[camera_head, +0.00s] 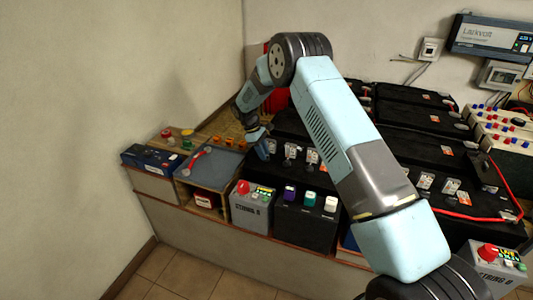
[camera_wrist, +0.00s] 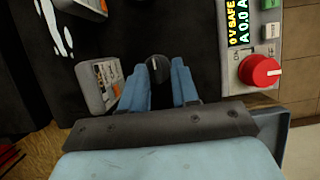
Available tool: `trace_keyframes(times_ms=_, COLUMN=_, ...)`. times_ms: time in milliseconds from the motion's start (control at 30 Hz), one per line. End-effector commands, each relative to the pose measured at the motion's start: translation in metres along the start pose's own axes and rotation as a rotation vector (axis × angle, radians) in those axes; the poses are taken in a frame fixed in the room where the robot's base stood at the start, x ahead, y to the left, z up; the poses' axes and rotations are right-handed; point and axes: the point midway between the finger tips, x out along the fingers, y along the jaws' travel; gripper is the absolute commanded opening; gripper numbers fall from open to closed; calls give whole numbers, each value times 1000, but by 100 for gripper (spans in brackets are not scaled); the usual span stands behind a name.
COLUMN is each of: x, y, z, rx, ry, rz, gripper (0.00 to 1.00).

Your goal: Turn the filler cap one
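A small dark round cap (camera_wrist: 157,69) on top of a black battery shows in the wrist view. It lies between the two blue fingertips of my gripper (camera_wrist: 158,80). The fingers are apart, one on each side of the cap; whether either touches it I cannot tell. In the head view my gripper (camera_head: 263,148) reaches down at the left end of the black batteries (camera_head: 291,128), and the cap cannot be made out there. I see no number on the cap.
A grey control box with a red knob (camera_wrist: 262,71) and a lit display (camera_wrist: 237,22) stands close right of my gripper in the wrist view. A terminal block with a label (camera_wrist: 99,88) is close left. Purple, teal and white knobs (camera_head: 309,198) line a dark front box.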

Motion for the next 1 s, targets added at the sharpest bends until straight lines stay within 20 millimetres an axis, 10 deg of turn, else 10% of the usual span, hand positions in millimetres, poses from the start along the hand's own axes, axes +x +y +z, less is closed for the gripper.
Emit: trace_keyframes(times_ms=1000, x=-4, y=2, z=1, rx=2, ry=0, rz=1, gripper=37)
